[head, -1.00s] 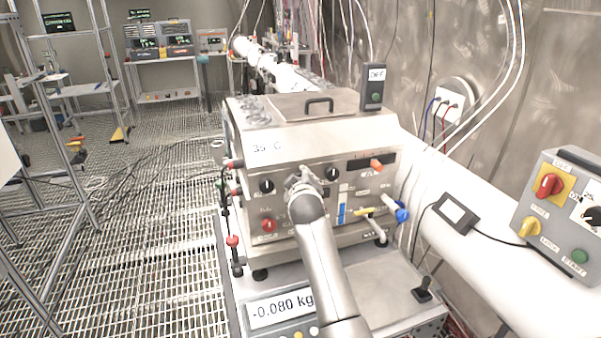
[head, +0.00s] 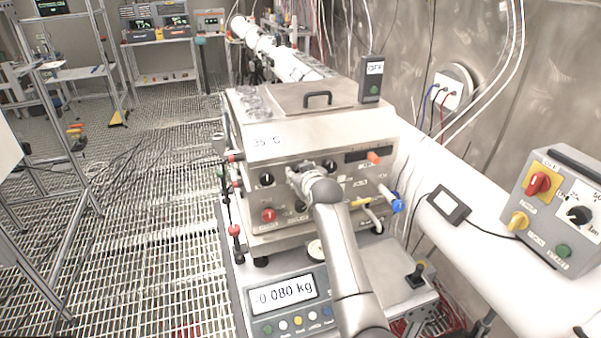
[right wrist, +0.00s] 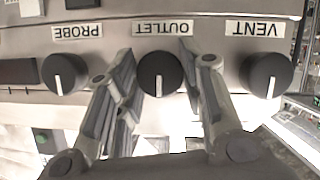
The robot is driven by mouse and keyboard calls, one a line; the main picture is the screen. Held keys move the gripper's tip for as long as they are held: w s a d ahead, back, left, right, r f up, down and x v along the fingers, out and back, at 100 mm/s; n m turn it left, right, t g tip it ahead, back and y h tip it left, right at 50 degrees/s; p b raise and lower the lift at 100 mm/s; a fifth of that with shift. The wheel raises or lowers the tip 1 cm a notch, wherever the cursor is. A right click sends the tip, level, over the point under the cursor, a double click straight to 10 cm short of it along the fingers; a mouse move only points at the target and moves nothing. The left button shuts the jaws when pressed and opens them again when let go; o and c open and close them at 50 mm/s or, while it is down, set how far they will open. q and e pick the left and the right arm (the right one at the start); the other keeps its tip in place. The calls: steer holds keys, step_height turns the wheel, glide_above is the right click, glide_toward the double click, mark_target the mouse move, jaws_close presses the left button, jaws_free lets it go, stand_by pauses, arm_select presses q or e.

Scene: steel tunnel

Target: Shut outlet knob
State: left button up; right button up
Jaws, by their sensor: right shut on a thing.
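The black outlet knob (right wrist: 160,74) sits under its OUTLET label on the steel front panel, upside down in the right wrist view. Its white mark points down in that view. My right gripper (right wrist: 163,88) has one finger on each side of the knob and is shut on it. In the head view my right gripper (head: 294,174) is at the upper front panel of the steel machine (head: 290,140), and it hides the outlet knob there. My left gripper is not in view.
The probe knob (right wrist: 65,74) and vent knob (right wrist: 266,74) flank the outlet knob. A scale display (head: 284,294) reads -0.080 kg below the machine. A grey control box (head: 560,205) stands far right.

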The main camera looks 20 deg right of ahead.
steer(key=shift+f, duration=0.1)
steer(key=o, duration=1)
steer(key=shift+s, duration=0.1)
steer(key=v, duration=1.2)
steer(key=shift+a, duration=0.1)
